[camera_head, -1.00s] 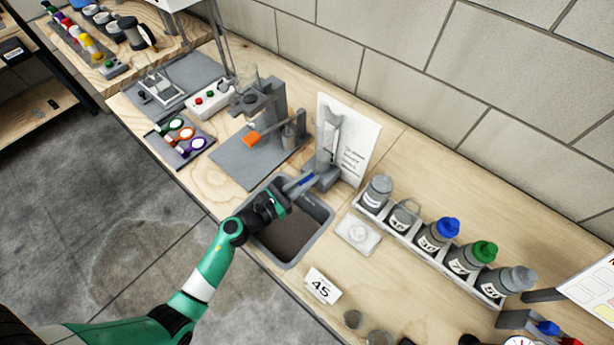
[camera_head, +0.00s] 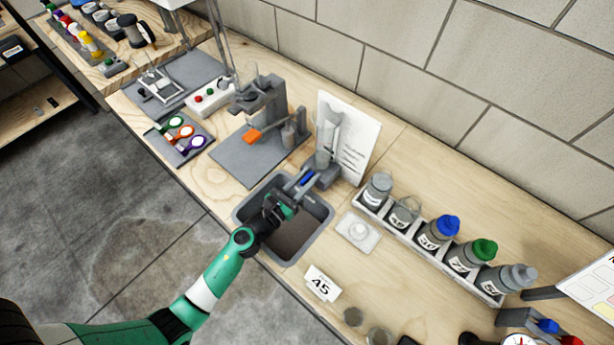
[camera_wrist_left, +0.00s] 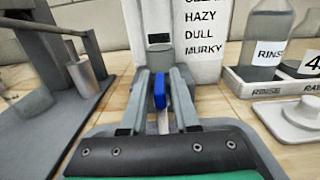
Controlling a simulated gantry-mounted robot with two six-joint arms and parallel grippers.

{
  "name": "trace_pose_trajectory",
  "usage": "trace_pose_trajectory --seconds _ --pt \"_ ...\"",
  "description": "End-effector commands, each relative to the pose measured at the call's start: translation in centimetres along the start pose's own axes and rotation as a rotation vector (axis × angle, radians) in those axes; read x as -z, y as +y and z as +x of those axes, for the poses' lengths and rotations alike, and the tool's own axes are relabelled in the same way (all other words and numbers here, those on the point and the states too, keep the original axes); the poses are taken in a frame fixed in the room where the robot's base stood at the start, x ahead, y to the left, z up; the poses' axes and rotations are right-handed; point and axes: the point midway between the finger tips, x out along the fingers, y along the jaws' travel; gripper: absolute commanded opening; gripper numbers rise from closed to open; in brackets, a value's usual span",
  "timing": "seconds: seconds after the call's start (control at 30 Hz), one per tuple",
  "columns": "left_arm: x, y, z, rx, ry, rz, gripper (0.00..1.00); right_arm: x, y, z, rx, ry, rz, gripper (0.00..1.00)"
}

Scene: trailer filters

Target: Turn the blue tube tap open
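The blue tube tap (camera_head: 307,178) is a small blue lever on the grey tube stand (camera_head: 325,160) at the back edge of the sink. In the left wrist view the blue lever (camera_wrist_left: 159,90) stands upright between my left gripper's two fingers (camera_wrist_left: 161,85). A gap shows on each side of the lever, so the fingers are open around it and not visibly touching. In the head view my left gripper (camera_head: 294,189) reaches over the sink to the tap, and its fingers partly cover it. My right gripper is in neither view.
The grey sink (camera_head: 325,222) lies under my left gripper. A white word card (camera_head: 360,145) stands behind the tube. To the right are a white dish (camera_head: 358,232) and a rack of bottles (camera_head: 425,245).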

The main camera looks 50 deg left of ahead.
Motion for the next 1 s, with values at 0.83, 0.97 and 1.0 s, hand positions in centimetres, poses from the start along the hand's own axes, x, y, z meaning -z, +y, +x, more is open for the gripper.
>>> trace_pose_trajectory --seconds 0.83,0.97,1.0 --pt "0.2 0.0 -9.2 -0.001 0.002 0.0 0.45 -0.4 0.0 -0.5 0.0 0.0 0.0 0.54" --pt "0.2 0.0 -11.0 0.0 0.001 -0.001 0.45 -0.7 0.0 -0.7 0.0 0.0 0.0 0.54" --pt "0.1 0.0 -11.3 0.0 0.001 -0.001 0.45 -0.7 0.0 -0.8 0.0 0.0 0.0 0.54"
